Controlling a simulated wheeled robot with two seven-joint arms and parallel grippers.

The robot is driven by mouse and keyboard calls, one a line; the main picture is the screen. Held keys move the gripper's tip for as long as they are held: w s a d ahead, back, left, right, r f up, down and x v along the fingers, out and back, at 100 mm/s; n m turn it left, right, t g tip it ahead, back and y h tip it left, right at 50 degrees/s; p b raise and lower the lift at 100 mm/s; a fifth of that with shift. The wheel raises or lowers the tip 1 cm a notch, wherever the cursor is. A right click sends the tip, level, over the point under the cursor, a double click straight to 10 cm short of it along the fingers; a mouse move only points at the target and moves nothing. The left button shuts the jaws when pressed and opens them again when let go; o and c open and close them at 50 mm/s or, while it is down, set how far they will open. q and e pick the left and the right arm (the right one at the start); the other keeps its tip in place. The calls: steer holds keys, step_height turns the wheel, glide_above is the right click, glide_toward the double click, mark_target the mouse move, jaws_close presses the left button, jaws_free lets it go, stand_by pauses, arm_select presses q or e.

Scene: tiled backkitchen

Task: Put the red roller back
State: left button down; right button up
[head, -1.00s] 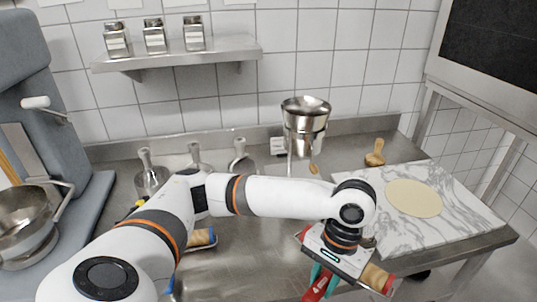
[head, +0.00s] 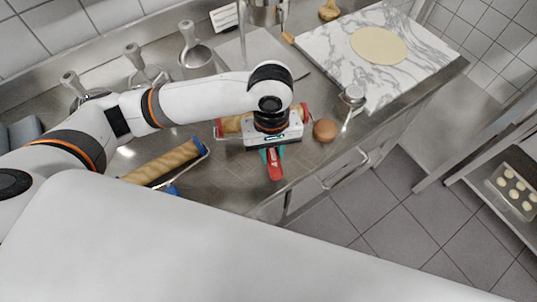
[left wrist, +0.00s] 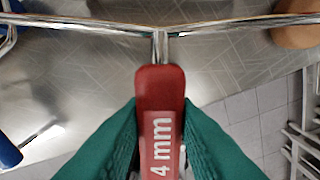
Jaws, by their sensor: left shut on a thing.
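The red roller (head: 232,124) has a wood-coloured cylinder with red ends, partly hidden behind my left wrist. Its red handle (head: 275,168) points toward the front edge of the counter. My left gripper (head: 270,156) is shut on that handle. In the left wrist view the red handle (left wrist: 160,92), marked "4 mm", sits between the green fingers (left wrist: 161,125), with its metal frame (left wrist: 100,27) beyond. I cannot tell whether the roller touches the counter. My right gripper is not in view.
A blue-ended roller (head: 165,162) lies on the steel counter to the left. A brown round object (head: 325,130) and a small metal tool (head: 352,97) are close on the right. A marble board (head: 325,45) holds flat dough (head: 378,45). Metal vessels (head: 194,55) stand behind.

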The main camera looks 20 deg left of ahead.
arm_select(q)
steer(key=f, duration=0.4)
steer(key=shift+a, duration=0.2)
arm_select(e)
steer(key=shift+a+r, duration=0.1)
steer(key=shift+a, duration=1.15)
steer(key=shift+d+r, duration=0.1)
arm_select(q)
steer(key=c, duration=1.2)
jaws_free()
steer(key=shift+f, duration=0.1)
steer(key=shift+o, duration=0.2)
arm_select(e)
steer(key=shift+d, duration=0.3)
arm_select(q)
steer(key=r, duration=1.1)
steer(key=shift+w+a+r, duration=0.15)
steer(key=shift+w+r, duration=0.1)
steer(key=shift+w, duration=0.1)
steer(key=shift+r, duration=0.35)
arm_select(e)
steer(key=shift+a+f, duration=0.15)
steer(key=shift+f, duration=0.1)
